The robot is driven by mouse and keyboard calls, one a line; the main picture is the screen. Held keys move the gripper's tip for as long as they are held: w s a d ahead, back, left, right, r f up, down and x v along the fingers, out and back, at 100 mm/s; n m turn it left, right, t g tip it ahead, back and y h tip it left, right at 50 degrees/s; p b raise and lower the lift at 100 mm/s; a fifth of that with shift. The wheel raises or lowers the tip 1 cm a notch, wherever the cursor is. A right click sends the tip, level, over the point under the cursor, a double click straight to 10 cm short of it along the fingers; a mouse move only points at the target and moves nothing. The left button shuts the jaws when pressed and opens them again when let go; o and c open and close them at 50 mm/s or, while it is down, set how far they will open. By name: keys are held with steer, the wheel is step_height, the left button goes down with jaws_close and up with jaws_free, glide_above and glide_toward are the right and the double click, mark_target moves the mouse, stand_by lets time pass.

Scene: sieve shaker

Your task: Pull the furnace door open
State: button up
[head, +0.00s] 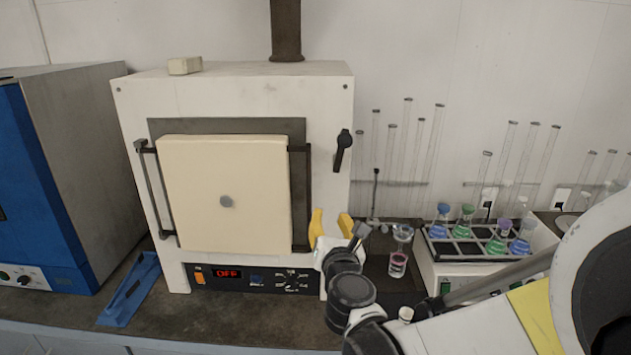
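The white furnace (235,90) stands on the bench with its cream door (225,170) facing me. The door sits in front of a dark frame and has a round grey knob (226,201) in its middle. A dark bar and hinge fittings (152,190) are on its left. A black lever handle (343,150) is on the furnace front, up and right of the door. I cannot tell whether the door is fully closed or slightly ajar. My gripper (331,224) is near the furnace's lower right corner, below the lever. Its yellow fingers are apart, with nothing visible between them.
A blue and grey cabinet (70,150) stands left of the furnace. A blue tray-like item (132,292) lies between them. A beaker (399,255), a shaker with flasks (478,250) and glass tubes (405,140) stand to the right. A small block (185,65) sits on the furnace.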

mark_target(309, 197)
steer(key=w+a+n, duration=0.1)
steer(key=w, duration=0.2)
steer(key=w+a+n+y, duration=0.1)
steer(key=w+a, duration=0.1)
steer(key=w, duration=0.2)
steer(key=w+a+n, duration=0.1)
steer(key=w+a, duration=0.1)
steer(key=w, duration=0.2)
steer(key=shift+w+a+f+n+y+b, duration=0.1)
steer(key=shift+w+f+n+y+b, duration=0.1)
steer(key=shift+n+y+b, duration=0.15)
jaws_close()
